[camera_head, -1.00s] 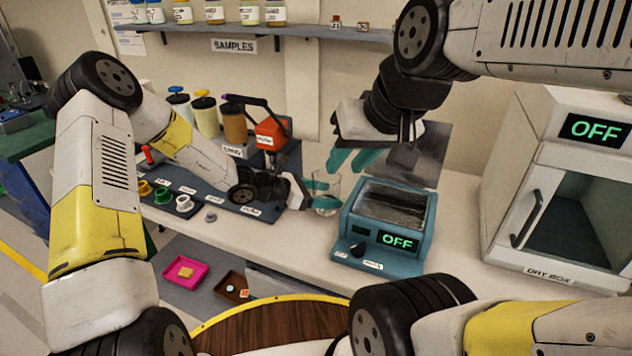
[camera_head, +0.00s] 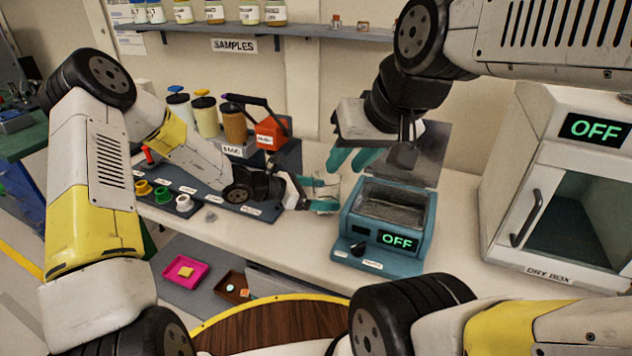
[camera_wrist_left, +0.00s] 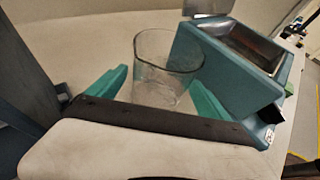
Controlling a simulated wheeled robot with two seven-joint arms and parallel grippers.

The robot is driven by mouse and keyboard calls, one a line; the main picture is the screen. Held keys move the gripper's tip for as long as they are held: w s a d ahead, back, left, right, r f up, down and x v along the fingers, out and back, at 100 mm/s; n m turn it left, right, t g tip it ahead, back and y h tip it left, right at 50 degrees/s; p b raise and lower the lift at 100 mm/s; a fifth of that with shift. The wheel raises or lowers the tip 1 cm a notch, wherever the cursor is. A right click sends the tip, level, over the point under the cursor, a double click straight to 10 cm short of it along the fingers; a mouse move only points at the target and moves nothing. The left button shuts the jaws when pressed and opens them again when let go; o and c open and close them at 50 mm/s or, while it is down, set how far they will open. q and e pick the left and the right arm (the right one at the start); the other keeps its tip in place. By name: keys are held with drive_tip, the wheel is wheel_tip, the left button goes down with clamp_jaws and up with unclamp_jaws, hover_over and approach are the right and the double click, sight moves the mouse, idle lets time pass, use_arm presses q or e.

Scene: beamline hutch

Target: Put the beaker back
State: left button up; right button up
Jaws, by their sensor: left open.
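The clear glass beaker (camera_head: 328,189) stands upright on the pale bench, left of the teal OFF-labelled bath (camera_head: 385,236). In the left wrist view the beaker (camera_wrist_left: 168,62) is close in front of my left gripper (camera_wrist_left: 157,95), whose teal fingers are open, one on each side of its near part. In the head view my left gripper (camera_head: 322,194) is low beside the beaker, which it partly hides. I cannot tell whether a finger touches the glass. My right gripper (camera_head: 354,159) hangs above and behind the bath, fingers apart and empty.
The dry box (camera_head: 565,215) stands at right. A shelf (camera_head: 270,31) of sample jars runs above. Pink (camera_head: 180,277) and brown trays sit lower left.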

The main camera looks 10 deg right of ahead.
use_arm(q)
drive_tip(key=v, duration=1)
drive_tip(key=shift+a+r, duration=0.15)
drive_tip(key=shift+a, duration=0.25)
drive_tip(key=s+a+r+m+t+y, duration=0.3)
drive_tip(key=s+a+r+m+y, duration=0.8)
drive_tip(key=s+a+r+m, duration=0.8)
drive_tip(key=s+r+m, duration=0.1)
drive_tip(key=s+r, duration=0.1)
drive_tip(key=s, duration=0.1)
drive_tip(key=shift+s+a+r+m+t, duration=0.2)
drive_tip(key=shift+a+m+t, duration=0.1)
drive_tip(key=shift+a+m, duration=0.1)
use_arm(e)
drive_tip(key=shift+c, duration=0.2)
